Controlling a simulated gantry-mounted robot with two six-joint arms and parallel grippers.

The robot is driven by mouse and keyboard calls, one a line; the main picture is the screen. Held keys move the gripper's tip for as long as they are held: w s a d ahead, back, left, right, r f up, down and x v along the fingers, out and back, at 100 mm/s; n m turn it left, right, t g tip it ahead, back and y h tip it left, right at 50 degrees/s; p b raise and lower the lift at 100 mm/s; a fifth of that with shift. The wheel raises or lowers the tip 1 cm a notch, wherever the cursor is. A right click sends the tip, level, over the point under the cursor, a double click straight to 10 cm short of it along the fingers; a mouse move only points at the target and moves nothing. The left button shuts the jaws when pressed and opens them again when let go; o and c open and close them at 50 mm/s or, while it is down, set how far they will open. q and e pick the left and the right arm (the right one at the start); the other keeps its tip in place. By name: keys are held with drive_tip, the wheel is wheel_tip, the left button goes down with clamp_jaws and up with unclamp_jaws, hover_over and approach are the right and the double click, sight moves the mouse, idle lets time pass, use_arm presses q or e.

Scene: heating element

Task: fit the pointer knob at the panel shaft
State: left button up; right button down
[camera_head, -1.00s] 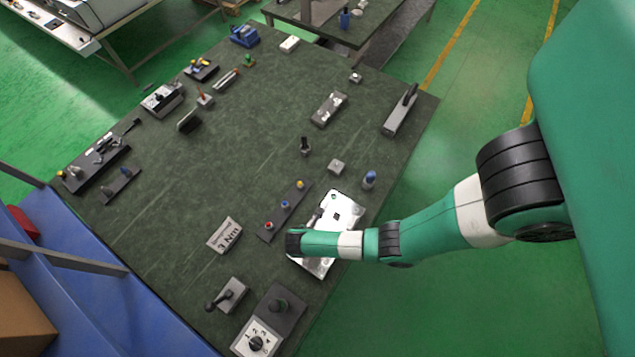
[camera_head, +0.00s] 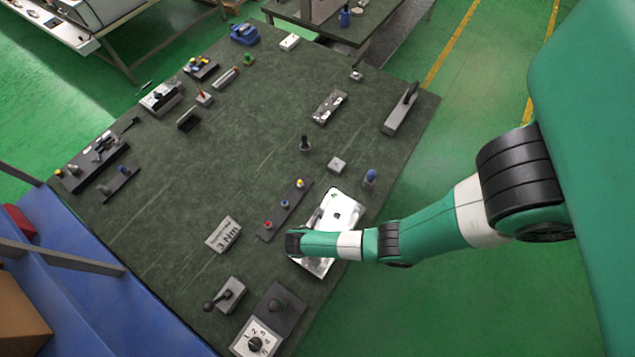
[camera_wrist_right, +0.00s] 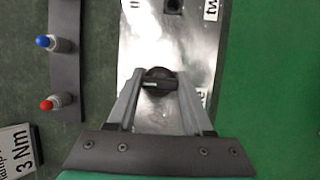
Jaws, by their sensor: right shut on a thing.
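The pointer knob (camera_wrist_right: 158,82) is black and round with a ridge across its top. It sits between the fingertips of my right gripper (camera_wrist_right: 157,88), which is shut on it over the shiny metal panel (camera_wrist_right: 192,50). In the head view the panel (camera_head: 345,207) lies near the table's right edge, and my right wrist covers part of it. The panel shaft is not visible; whether the knob touches the panel or a shaft cannot be told. My left gripper is not in view.
A dark strip with coloured knobs (camera_head: 285,205) lies left of the panel, also in the wrist view (camera_wrist_right: 66,20). A 3 Nm block (camera_head: 224,235) and a numbered dial plate (camera_head: 246,347) are nearby. The table's middle (camera_head: 230,160) is mostly clear.

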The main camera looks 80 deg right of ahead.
drive_tip(key=shift+f+b, duration=0.65)
drive_tip(key=shift+f, duration=0.25)
drive_tip(key=shift+c, duration=1.1)
unclamp_jaws()
drive_tip(key=p+v, duration=0.3)
drive_tip(key=v, duration=0.8)
drive_tip(key=shift+r, duration=0.35)
